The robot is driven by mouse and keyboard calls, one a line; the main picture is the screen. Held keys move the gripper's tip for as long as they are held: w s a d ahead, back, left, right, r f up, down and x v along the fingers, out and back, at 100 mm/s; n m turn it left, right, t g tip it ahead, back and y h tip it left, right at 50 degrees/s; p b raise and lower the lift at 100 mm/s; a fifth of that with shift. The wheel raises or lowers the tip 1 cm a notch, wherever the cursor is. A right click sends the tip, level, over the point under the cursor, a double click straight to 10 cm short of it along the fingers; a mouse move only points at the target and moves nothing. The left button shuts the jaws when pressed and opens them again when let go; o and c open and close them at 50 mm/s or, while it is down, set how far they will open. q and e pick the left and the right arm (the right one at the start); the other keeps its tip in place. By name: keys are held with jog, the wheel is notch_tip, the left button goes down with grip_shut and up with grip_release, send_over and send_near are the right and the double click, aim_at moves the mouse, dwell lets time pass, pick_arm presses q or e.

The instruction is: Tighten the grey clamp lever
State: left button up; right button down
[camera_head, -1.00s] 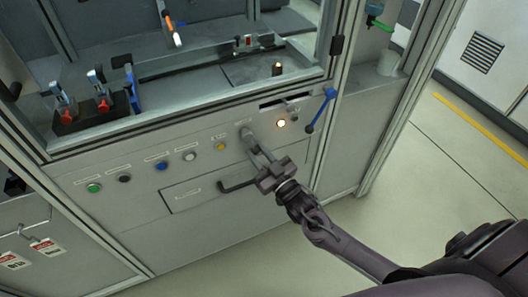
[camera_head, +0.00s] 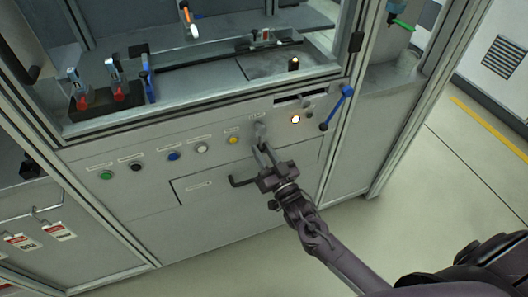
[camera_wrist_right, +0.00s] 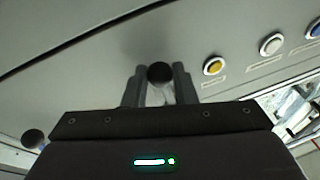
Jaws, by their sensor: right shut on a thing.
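The grey clamp lever (camera_head: 260,130) is on the front panel, right of the yellow button. My right gripper (camera_head: 264,149) reaches up to it from below and covers its lower part in the head view. In the right wrist view, the lever's black ball knob (camera_wrist_right: 160,73) and part of its pale shaft sit between the two fingers of my right gripper (camera_wrist_right: 160,88). The gripper is shut on the lever. The lever's pivot is hard to make out. My left gripper is in neither view.
A blue lever (camera_head: 338,107) is on the panel to the right, near a lit lamp (camera_head: 295,119). A dark drawer handle (camera_head: 241,182) is close beside my right gripper. A row of buttons, including the yellow one (camera_head: 233,139), runs left. The floor at right is clear.

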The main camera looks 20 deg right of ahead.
jog(key=c, duration=1.2)
grip_release()
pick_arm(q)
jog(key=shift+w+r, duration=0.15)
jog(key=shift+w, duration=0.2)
pick_arm(e)
jog(key=v, duration=0.7)
jog(key=shift+s+f, duration=0.15)
jog(key=shift+s, duration=0.2)
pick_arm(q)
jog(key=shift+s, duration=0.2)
